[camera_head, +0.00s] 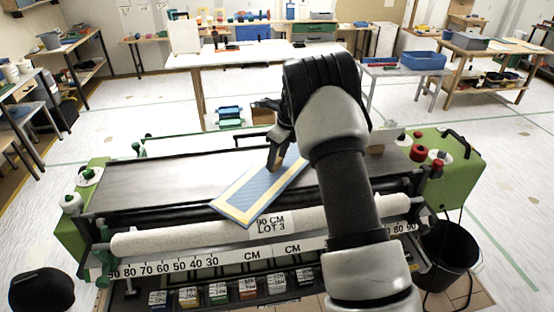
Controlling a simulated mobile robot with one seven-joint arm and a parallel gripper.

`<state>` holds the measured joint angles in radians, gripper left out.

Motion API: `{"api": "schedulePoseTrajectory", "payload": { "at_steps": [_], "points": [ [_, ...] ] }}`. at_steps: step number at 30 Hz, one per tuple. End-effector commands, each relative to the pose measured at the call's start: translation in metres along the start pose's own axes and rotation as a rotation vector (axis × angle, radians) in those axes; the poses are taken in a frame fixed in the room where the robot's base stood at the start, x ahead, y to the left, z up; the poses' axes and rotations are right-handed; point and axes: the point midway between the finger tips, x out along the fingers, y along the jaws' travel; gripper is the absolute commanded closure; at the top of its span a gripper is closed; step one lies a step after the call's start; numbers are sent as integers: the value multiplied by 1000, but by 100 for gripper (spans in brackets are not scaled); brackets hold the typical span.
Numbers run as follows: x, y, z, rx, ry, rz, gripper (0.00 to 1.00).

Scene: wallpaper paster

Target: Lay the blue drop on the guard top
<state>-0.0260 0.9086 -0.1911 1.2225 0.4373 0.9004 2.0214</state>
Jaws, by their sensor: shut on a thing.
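The blue drop (258,192) is a flat strip with blue and cream bands. It lies diagonally across the middle of the pasting machine, over the guard top (165,182), a long dark grey plate. Its near-left end reaches over the white roll marked "90 CM LOT 3" (200,234). My gripper (276,163) is shut on the drop's far end. My arm hides the strip's right side and part of the plate. I cannot tell whether the strip touches the plate or is held just above it.
A measuring scale (185,263) and several small coloured boxes (218,292) line the front. A black bucket (447,250) stands at right. The plate's left part is bare.

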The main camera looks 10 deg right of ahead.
Motion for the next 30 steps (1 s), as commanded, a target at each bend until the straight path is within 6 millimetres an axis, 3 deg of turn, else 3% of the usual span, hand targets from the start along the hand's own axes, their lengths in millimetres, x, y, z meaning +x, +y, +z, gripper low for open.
{"api": "schedulePoseTrajectory", "payload": {
  "at_steps": [3,11,12,15,25,30],
  "points": [
    [10,0,-3,0,0,-1,93],
    [12,0,-3,0,-1,-1,93],
    [12,0,-3,0,0,0,49],
    [12,0,-3,0,0,0,35],
    [8,0,-3,0,0,0,35],
    [-14,0,-2,0,-2,-3,35]
  ]
}}
